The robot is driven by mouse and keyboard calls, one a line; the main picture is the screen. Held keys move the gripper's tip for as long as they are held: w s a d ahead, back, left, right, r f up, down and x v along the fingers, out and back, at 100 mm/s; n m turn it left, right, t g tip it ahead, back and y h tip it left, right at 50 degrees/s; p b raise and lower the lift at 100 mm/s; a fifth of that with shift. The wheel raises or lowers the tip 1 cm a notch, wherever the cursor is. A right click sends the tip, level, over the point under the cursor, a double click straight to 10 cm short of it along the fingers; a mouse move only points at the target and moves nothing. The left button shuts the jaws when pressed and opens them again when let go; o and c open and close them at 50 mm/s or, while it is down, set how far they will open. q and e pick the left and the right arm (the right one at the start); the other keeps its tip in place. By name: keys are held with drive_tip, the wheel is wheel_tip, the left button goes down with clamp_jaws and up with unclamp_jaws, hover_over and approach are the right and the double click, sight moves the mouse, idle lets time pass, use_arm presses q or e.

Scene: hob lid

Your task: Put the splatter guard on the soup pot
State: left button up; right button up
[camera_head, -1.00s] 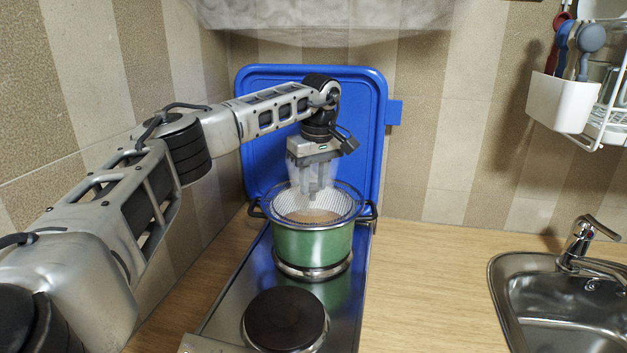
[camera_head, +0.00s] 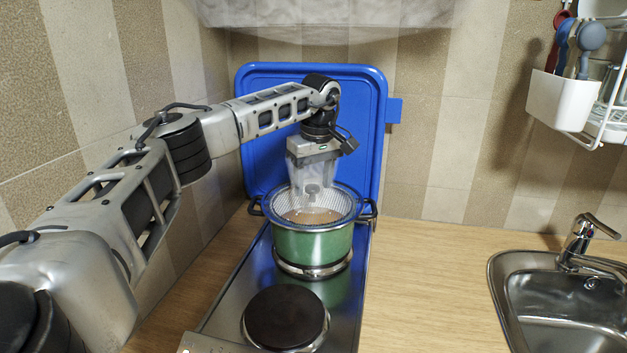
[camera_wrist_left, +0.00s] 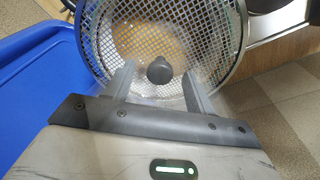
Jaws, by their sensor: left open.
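The splatter guard (camera_head: 342,203), a round wire mesh with a metal rim and a dark knob, lies on top of the green soup pot (camera_head: 313,246). I cannot tell whether its rim sits level all round. Brown soup shows through the mesh. My left gripper (camera_head: 313,192) is above the middle of the guard, pointing down, its fingers spread. In the left wrist view the knob (camera_wrist_left: 159,69) stands between the two open fingers, with a gap on each side. My right gripper is not in view.
The pot stands on the rear plate of the hob; the front plate (camera_head: 285,319) is empty. The raised blue hob lid (camera_head: 262,90) stands close behind my left gripper. The wooden counter (camera_head: 430,290) is clear up to the sink (camera_head: 570,318) at the right.

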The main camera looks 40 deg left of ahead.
use_arm(q)
wheel_tip(320, 180, up, 16)
drive_tip(key=d, duration=0.2)
drive_tip(key=shift+s, duration=0.25)
drive_tip(key=shift+a+f, duration=0.1)
drive_tip(key=shift+f, duration=0.05)
drive_tip(key=f, duration=0.5)
drive_tip(key=a+f, duration=0.1)
drive_tip(key=f, duration=0.9)
drive_tip(key=shift+w+a+f, duration=0.25)
drive_tip(key=shift+a+f, duration=0.15)
drive_tip(key=shift+r, duration=0.15)
drive_tip(key=shift+r, duration=0.1)
